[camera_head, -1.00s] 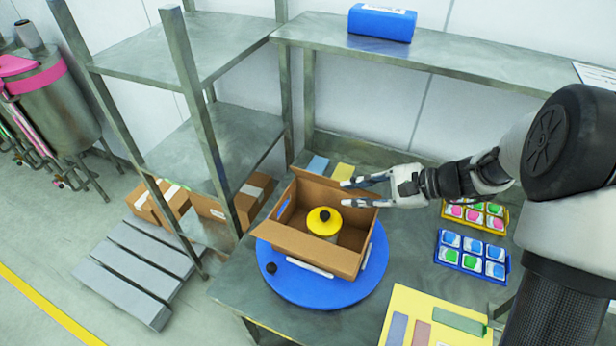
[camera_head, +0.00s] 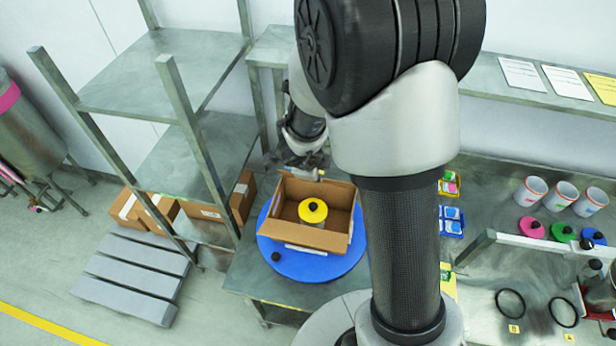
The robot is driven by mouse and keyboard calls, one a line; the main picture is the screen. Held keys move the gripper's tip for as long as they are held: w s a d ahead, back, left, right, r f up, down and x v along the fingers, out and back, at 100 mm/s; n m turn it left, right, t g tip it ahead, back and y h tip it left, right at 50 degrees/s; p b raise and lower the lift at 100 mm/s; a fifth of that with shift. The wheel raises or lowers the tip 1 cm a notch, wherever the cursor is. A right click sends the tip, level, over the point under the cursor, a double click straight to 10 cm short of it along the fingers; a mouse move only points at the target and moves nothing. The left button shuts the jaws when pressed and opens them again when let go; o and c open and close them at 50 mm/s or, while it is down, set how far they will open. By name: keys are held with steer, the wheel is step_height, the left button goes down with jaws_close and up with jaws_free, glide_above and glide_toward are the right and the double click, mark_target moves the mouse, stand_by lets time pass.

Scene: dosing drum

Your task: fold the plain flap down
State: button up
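An open brown cardboard box (camera_head: 312,238) stands on the round blue turntable (camera_head: 290,264). Inside it is a container with a yellow lid (camera_head: 313,209) and black knob. The box's front side faces me, and a white strip lies along its lower front edge. I cannot tell from this distance which flap is the plain one. My gripper (camera_head: 312,170) is above the back edge of the box, pointing right and down. My arm partly hides it. Its fingers are small and unclear, so I cannot see whether they are open.
A metal shelf frame (camera_head: 190,110) stands left of the table, with cardboard boxes (camera_head: 160,208) beneath it. My arm covers the middle of the view. To the right are a blue tray (camera_head: 451,220), white cups (camera_head: 562,195) and black rings (camera_head: 510,303) on the bench.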

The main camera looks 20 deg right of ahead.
steer(key=b+x, duration=0.7)
steer(key=x, duration=0.9)
steer(key=shift+f+b, duration=0.25)
steer(key=shift+b, duration=0.1)
steer(key=shift+w, duration=0.1)
steer(key=shift+c, duration=0.2)
jaws_close()
